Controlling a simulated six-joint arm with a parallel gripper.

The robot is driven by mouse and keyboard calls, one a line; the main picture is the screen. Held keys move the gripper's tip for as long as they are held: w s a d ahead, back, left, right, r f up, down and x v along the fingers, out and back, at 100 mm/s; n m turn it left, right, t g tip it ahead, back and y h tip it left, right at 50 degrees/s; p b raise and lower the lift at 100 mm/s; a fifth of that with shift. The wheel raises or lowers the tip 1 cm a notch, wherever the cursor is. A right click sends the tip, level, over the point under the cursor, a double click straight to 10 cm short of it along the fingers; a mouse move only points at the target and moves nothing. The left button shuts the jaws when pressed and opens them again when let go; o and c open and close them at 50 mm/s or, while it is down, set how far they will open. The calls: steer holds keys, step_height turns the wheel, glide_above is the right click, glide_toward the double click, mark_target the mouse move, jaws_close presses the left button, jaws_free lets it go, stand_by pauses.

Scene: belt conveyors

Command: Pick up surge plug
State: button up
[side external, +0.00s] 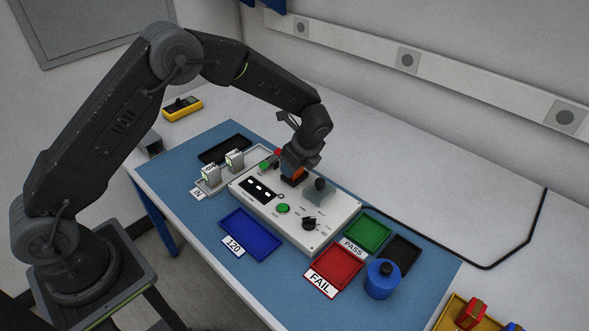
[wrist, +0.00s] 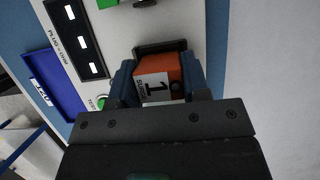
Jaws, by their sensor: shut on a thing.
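The surge plug is an orange block with a white label, and it shows in the wrist view (wrist: 175,66) between the two blue-grey fingers of my gripper (wrist: 158,78). My gripper is shut on it. The fingers hide part of the plug.
Two pale plugs (side external: 234,160) stand in the IN tray (side external: 262,151) on the left. A blue 120 tray (side external: 252,236), red FAIL tray (side external: 334,268) and green PASS tray (side external: 370,232) lie around the box. A blue canister (side external: 382,283) stands at the right.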

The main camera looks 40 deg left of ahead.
steer(key=shift+c, duration=1.2)
steer(key=shift+r, duration=0.1)
steer(key=shift+r, duration=0.6)
step_height(320, 180, up, 3)
steer(key=shift+f, duration=0.1)
steer(key=s+a+r, duration=0.5)
steer(key=a+r, duration=0.2)
steer(key=a, duration=0.3)
steer(key=shift+a, duration=0.3)
steer(key=shift+f, duration=0.1)
